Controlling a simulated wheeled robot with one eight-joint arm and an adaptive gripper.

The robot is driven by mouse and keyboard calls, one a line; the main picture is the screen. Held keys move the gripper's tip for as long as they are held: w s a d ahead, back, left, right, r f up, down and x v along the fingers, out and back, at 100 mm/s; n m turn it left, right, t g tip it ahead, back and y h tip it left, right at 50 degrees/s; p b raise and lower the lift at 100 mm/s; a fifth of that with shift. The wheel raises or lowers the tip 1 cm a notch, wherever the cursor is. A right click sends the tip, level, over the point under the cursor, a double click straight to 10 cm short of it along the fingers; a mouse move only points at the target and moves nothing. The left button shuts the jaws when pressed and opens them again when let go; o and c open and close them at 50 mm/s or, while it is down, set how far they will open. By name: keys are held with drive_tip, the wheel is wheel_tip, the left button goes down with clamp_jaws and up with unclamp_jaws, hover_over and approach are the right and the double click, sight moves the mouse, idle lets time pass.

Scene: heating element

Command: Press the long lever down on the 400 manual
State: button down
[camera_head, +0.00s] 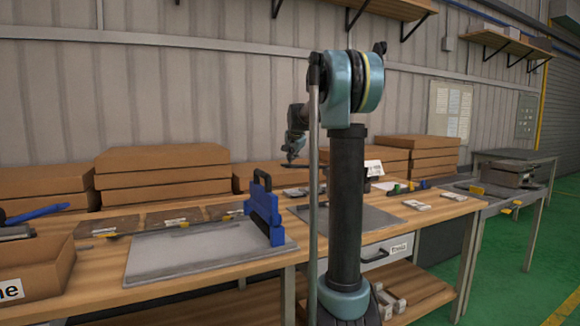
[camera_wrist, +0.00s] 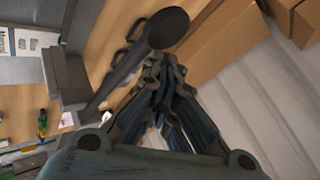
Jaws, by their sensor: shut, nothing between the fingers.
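In the wrist view a long dark lever (camera_wrist: 122,78) with a round knob end slants up from beside a grey block-like body (camera_wrist: 66,78). This appears to be the 400 manual, though no label on it is readable. My gripper (camera_wrist: 160,68) is shut and empty, just right of and below the knob. I cannot tell whether it touches the lever. In the head view my gripper (camera_head: 292,162) hangs over the back of the bench, left of my arm's column. My arm hides much of the area behind it, and I cannot make out the lever there.
The wooden bench (camera_head: 105,285) holds a grey plate with a blue, black-handled tool (camera_head: 264,208). Brown boxes (camera_head: 160,165) line the wall at the back, with more boxes (camera_head: 425,155) at right. A grey mat (camera_head: 375,217) lies right of my arm.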

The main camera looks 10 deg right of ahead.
sight(292, 166)
drive_tip(key=shift+s+a+f, duration=0.1)
drive_tip(key=shift+f, duration=1.05)
drive_tip(key=shift+a+f, duration=0.1)
drive_tip(key=shift+f, duration=1.05)
idle(2.5)
idle(0.5)
drive_tip(key=shift+d+r, duration=0.15)
drive_tip(key=shift+r, duration=1.5)
drive_tip(key=shift+d+r, duration=0.15)
drive_tip(key=shift+r, duration=1.45)
drive_tip(key=shift+w+d+r, duration=0.1)
drive_tip(key=shift+r, duration=1.15)
drive_tip(key=shift+w+d+r, duration=0.1)
drive_tip(key=shift+r, duration=1.1)
